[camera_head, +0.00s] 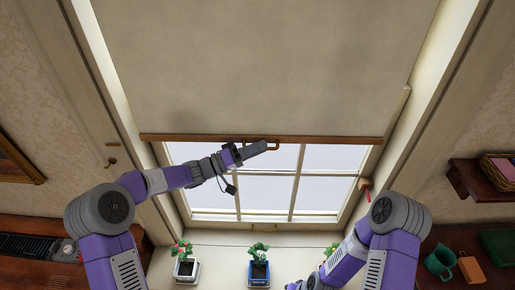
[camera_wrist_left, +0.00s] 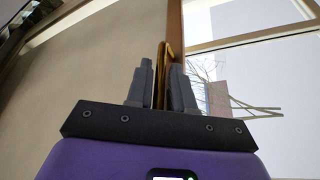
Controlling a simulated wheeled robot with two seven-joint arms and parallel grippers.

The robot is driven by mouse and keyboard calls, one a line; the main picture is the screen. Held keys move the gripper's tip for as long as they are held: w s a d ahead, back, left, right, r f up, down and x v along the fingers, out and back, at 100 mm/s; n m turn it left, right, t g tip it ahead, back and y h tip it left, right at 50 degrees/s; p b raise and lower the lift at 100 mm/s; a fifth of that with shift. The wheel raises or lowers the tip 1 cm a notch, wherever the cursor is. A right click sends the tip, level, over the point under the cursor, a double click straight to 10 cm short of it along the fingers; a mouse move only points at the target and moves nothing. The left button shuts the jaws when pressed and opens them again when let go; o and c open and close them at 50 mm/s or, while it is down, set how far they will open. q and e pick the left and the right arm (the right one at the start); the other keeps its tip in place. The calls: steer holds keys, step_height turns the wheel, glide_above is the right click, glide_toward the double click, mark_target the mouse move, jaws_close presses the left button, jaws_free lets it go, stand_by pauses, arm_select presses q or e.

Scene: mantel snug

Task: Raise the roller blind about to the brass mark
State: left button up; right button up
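The beige roller blind (camera_head: 265,70) covers the upper window, and its wooden bottom bar (camera_head: 200,137) hangs level across the top of the exposed panes. A brass pull handle (camera_head: 277,146) hangs from the bar's middle. My left gripper (camera_head: 258,148) is at this handle; in the left wrist view the handle (camera_wrist_left: 163,62) stands between the fingers (camera_wrist_left: 162,88), which look closed on it. A small brass strip (camera_head: 112,144) is on the left casing; I cannot tell if it is the mark. My right gripper (camera_head: 303,284) is low at the bottom edge, its fingers unclear.
Potted plants in a white pot (camera_head: 186,270) and a blue pot (camera_head: 258,273) stand on the sill, with another plant (camera_head: 332,249) behind my right arm. A brass knob (camera_head: 112,162) is at left. A green mug (camera_head: 440,260) stands on the right.

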arm_select(q)
steer(key=v, duration=0.7)
steer(key=shift+a+b, duration=0.25)
steer(key=shift+b, duration=0.05)
steer(key=shift+s, duration=0.1)
